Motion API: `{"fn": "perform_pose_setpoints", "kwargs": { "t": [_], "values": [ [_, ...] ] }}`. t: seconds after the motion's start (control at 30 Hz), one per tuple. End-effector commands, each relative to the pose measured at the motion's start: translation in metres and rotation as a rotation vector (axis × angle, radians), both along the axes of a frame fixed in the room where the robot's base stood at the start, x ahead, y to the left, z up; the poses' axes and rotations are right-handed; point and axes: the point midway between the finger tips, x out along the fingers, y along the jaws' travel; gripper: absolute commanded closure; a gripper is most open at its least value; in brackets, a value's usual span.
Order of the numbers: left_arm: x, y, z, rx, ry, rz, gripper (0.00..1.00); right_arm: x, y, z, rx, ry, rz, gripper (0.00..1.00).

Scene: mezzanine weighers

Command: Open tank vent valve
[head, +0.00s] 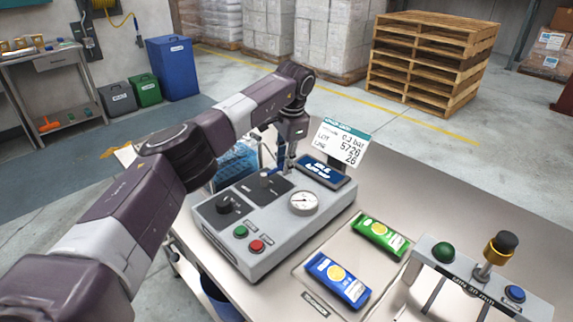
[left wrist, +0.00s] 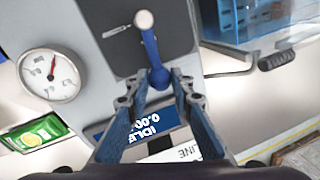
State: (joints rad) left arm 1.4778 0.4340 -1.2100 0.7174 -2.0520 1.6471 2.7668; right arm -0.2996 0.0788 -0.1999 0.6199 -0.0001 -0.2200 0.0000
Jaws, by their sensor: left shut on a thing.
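The vent valve's blue lever (left wrist: 151,48) runs from a pale round pivot on a dark plate to a rounded blue end. In the head view the lever (head: 274,171) is small and partly hidden by my gripper. It sits on top of the grey control box (head: 270,262). My left gripper (head: 283,167) reaches down over the box from behind. In the left wrist view its fingers (left wrist: 158,86) are shut on the lever's free end, one on each side. My right gripper is not in view.
The box carries a black knob (head: 230,204), green button (head: 241,232), red button (head: 257,246), pressure gauge (head: 304,203) and blue display (head: 322,171). A white sign (head: 340,144) stands behind. Green (head: 381,237) and blue (head: 338,281) packets lie to the right, near a button stand (head: 470,280).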

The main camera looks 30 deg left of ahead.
Motion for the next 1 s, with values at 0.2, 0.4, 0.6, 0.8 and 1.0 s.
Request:
{"fn": "perform_pose_setpoints", "kwargs": {
  "t": [0.2,0.4,0.6,0.8,1.0],
  "values": [
    [0.0032,0.0042,0.0023,0.001,-0.005,0.066,1.00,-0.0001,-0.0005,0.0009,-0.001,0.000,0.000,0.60],
    [0.0039,0.0055,0.0023,0.000,-0.007,0.085,1.00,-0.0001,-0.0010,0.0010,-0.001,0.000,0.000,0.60],
    [0.0041,0.0060,0.0026,0.001,-0.007,0.087,1.00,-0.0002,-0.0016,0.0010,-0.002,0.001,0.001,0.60],
    [0.0043,0.0064,0.0028,0.002,-0.008,0.087,0.72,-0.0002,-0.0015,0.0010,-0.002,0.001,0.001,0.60],
    [0.0035,0.0060,0.0015,0.001,-0.004,0.085,0.61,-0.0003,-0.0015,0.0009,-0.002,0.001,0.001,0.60]
  ]
}}
